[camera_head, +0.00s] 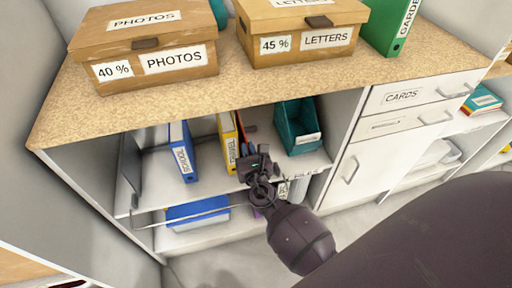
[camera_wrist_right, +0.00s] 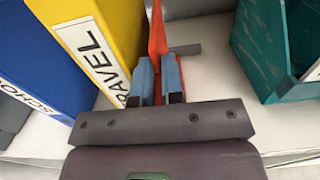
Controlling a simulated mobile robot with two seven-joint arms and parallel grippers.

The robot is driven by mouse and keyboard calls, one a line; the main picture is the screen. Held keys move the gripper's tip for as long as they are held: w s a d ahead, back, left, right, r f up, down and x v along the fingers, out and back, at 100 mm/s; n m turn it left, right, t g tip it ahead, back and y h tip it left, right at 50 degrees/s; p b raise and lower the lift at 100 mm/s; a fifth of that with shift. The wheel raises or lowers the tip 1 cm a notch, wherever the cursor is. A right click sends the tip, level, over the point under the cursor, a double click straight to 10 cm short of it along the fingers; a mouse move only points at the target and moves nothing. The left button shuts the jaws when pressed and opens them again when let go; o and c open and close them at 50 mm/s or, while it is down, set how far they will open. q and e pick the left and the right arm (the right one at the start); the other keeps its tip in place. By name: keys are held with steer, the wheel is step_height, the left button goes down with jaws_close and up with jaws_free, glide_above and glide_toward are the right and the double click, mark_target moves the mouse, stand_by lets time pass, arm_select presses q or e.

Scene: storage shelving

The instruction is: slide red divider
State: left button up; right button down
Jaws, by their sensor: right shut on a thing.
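The red divider (camera_wrist_right: 157,35) stands upright in the right wrist view, a thin red plate seen nearly edge-on. My right gripper (camera_wrist_right: 157,82) is shut on its near edge, with a blue-grey finger on each side. In the head view my right gripper (camera_head: 256,165) reaches into the upper shelf compartment and hides most of the divider. The divider stands just right of the yellow TRAVEL binder (camera_wrist_right: 88,30), which also shows in the head view (camera_head: 227,142). My left gripper is not in view.
A blue SCHOOL binder (camera_head: 182,150) stands left of the yellow one. A teal open holder (camera_head: 297,128) stands to the right, with bare shelf between it and the divider. Above is the countertop (camera_head: 230,80) with PHOTOS (camera_head: 145,45) and LETTERS (camera_head: 300,35) boxes.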

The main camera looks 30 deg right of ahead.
steer(key=c, duration=1.2)
jaws_free()
steer(key=shift+c, duration=0.2)
steer(key=shift+s, duration=0.1)
steer(key=v, duration=1)
steer(key=shift+s, duration=0.35)
